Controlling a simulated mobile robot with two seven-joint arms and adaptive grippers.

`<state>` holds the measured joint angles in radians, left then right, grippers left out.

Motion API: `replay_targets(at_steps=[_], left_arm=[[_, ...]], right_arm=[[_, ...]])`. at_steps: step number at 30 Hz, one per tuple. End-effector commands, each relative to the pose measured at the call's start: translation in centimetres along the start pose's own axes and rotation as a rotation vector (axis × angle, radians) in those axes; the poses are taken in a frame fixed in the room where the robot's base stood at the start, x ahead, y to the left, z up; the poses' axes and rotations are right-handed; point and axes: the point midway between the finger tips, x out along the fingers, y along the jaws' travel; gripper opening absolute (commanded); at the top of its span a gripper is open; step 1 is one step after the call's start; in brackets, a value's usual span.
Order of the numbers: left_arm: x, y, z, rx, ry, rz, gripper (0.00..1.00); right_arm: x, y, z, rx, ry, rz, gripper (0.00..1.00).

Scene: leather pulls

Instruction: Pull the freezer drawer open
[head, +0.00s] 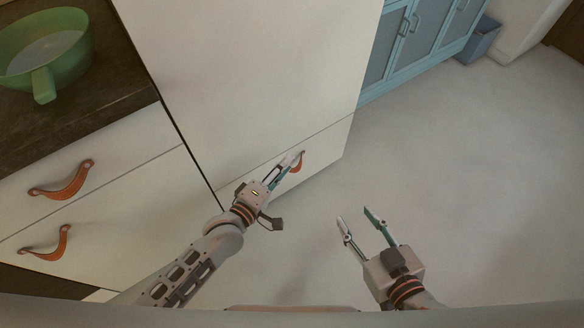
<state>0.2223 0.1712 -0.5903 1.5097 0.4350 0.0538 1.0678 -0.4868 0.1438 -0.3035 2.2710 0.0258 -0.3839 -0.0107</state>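The freezer drawer (325,150) is the low white front below a thin seam at the bottom of the tall white fridge (250,70). Its front looks flush with the door above. It has an orange-brown leather pull (299,163), partly hidden by my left gripper. My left gripper (290,163) is at this pull, its fingers overlapping the pull's left part. I cannot tell whether the fingers are around the pull or only in front of it. My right gripper (358,213) is open and empty over the floor, right of the drawer.
A blue cabinet (415,45) and a blue bin (478,42) stand at the back right. The floor (460,170) at right is clear.

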Motion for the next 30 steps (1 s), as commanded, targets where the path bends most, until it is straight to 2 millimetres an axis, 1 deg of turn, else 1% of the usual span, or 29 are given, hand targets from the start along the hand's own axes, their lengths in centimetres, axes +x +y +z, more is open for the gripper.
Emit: replay_targets(at_steps=[1, 6, 8, 9, 10, 12, 15, 16, 19, 23, 26, 30], left_arm=[[1.5, -2.6, 0.5, -0.101, -0.013, -0.004, 0.26], [6.3, -5.2, -0.2, -0.44, -0.031, 0.031, 0.26], [7.8, -6.2, -0.6, -0.549, -0.035, 0.038, 0.26], [8.4, -7.3, -0.9, -0.61, -0.036, 0.036, 0.26], [8.6, -9.1, -1.0, -0.645, -0.034, 0.024, 0.26], [8.0, -14.0, -1.1, -0.68, -0.029, -0.013, 0.26], [7.0, -17.8, -1.5, -0.689, -0.03, -0.038, 0.26], [6.9, -18.6, -1.6, -0.691, -0.03, -0.042, 0.26], [6.4, -20.2, -2.0, -0.694, -0.033, -0.051, 0.26], [6.9, -20.5, -2.2, -0.694, -0.035, -0.051, 0.26], [8.0, -20.5, -2.0, -0.696, -0.035, -0.05, 0.26], [10.2, -20.8, -1.8, -0.697, -0.035, -0.054, 0.26]], right_arm=[[0.3, -0.6, 1.7, 0.015, -0.018, -0.011, 0.4], [1.0, -1.4, 2.1, 0.042, -0.007, -0.029, 0.4], [1.2, -1.6, 2.3, 0.051, -0.004, -0.035, 0.4], [1.2, -1.8, 2.4, 0.059, -0.004, -0.037, 0.4], [1.2, -1.8, 2.8, 0.068, -0.009, -0.038, 0.4], [0.9, -1.8, 3.7, 0.091, -0.023, -0.033, 0.4], [0.6, -1.6, 4.1, 0.11, -0.027, -0.026, 0.4], [0.6, -1.6, 4.1, 0.114, -0.028, -0.024, 0.4], [0.4, -1.5, 4.1, 0.122, -0.027, -0.019, 0.4], [0.4, -1.6, 4.0, 0.136, -0.023, -0.019, 0.4], [0.5, -2.0, 4.1, 0.164, -0.02, -0.026, 0.4], [0.6, -3.0, 4.5, 0.23, -0.016, -0.04, 0.4]])
